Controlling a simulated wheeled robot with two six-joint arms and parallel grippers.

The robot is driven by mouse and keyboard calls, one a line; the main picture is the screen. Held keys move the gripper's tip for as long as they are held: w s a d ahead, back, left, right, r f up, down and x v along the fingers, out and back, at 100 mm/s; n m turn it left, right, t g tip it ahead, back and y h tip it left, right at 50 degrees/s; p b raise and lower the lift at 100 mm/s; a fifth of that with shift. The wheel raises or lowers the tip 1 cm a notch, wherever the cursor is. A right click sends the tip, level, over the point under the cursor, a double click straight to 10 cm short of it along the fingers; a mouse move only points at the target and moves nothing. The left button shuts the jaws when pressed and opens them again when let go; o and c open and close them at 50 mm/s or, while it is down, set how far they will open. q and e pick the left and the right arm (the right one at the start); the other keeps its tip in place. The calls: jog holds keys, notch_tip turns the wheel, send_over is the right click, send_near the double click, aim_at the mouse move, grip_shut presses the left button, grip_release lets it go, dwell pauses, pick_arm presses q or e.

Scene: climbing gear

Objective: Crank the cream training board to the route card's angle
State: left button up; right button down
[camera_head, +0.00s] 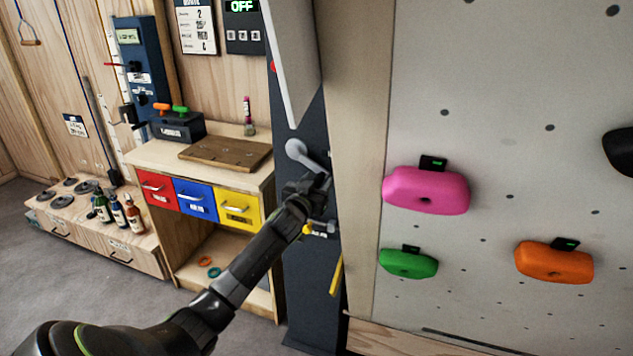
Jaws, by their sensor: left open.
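The cream training board (480,120) fills the right side, with pink (430,190), green (408,263) and orange (553,262) holds on it. A dark post (310,270) stands at its left edge. A grey crank (303,152) with a rounded knob sits on the post. My left gripper (318,180) is open at the crank, just below the knob; whether it touches the crank is unclear. The white route card (196,26) hangs on the back wall; its small text is hard to read. My right gripper is not in view.
A dark panel reading OFF (243,25) hangs beside the card. A wooden bench (150,155) with red, blue and yellow drawers stands left of the post. A yellow lever (336,276) sticks out low on the post. Bottles (117,212) stand on a low cabinet.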

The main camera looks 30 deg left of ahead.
pick_arm(q)
grip_shut()
jog(key=shift+w+d+r+n, duration=0.1)
jog(key=shift+d+r+n, duration=0.05)
jog(key=shift+r+n, duration=0.3)
dwell(0.5)
jog(key=shift+w+d+r+n+b, duration=0.1)
jog(key=shift+d+r+n+b, duration=0.05)
jog(key=shift+r+n, duration=0.3)
jog(key=shift+d+r+n+b, duration=0.15)
jog(key=shift+r+n, duration=0.15)
jog(key=shift+r, duration=0.15)
jog(key=shift+d+r+n, duration=0.2)
jog(key=shift+r+n, duration=1.1)
jog(key=shift+n, duration=0.1)
jog(key=r+n, duration=0.3)
jog(key=n, duration=0.1)
jog(key=shift+a+r, duration=0.15)
jog(key=shift+a, duration=0.1)
jog(key=shift+a+r+n+p, duration=0.3)
jog(key=shift+r+n+p, duration=0.05)
jog(key=shift+r+n, duration=0.45)
jog(key=shift+a+r, duration=0.15)
jog(key=shift+r, duration=0.05)
